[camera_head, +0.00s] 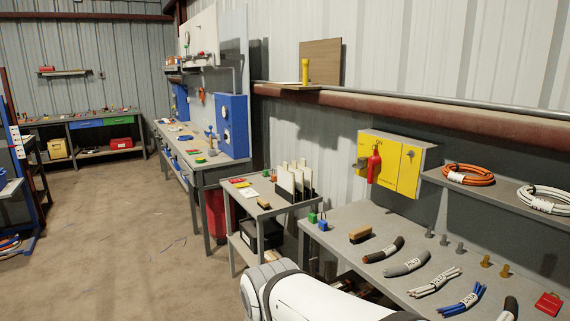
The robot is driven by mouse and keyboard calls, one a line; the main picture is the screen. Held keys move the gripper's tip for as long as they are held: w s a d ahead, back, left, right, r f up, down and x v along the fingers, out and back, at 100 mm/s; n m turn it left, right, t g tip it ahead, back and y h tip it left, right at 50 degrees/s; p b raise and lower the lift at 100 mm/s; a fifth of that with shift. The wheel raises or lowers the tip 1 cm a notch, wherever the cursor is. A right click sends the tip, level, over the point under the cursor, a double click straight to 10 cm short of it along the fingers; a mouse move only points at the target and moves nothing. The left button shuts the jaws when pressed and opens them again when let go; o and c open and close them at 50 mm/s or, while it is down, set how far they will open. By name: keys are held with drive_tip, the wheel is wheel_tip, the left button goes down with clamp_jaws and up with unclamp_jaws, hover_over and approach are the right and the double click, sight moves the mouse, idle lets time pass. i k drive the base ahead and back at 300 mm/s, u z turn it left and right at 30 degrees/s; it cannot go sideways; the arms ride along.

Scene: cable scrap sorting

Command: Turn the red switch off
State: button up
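A yellow box (407,170) is mounted on the wall above the right-hand bench. A red lever-like part (375,164) sits upright on its front, near the left side; it looks like the red switch, but its on or off position cannot be told at this size. A small grey part (360,163) is at the box's left edge. My white arm crosses the bottom middle of the view, below and in front of the bench. My gripper is not in view.
A shelf (500,192) with an orange coil (468,175) and a white coil (545,199) juts out right of the box. Open floor (130,230) lies left.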

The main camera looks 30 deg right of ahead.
sight(374, 159)
drive_tip(key=z, duration=0.5)
drive_tip(key=i, duration=1.35)
drive_tip(key=z, duration=1.25)
drive_tip(key=i, duration=0.65)
drive_tip(key=z, duration=0.25)
drive_tip(key=k, duration=0.85)
drive_tip(key=z, duration=0.15)
drive_tip(key=i, duration=0.85)
drive_tip(key=u, duration=0.05)
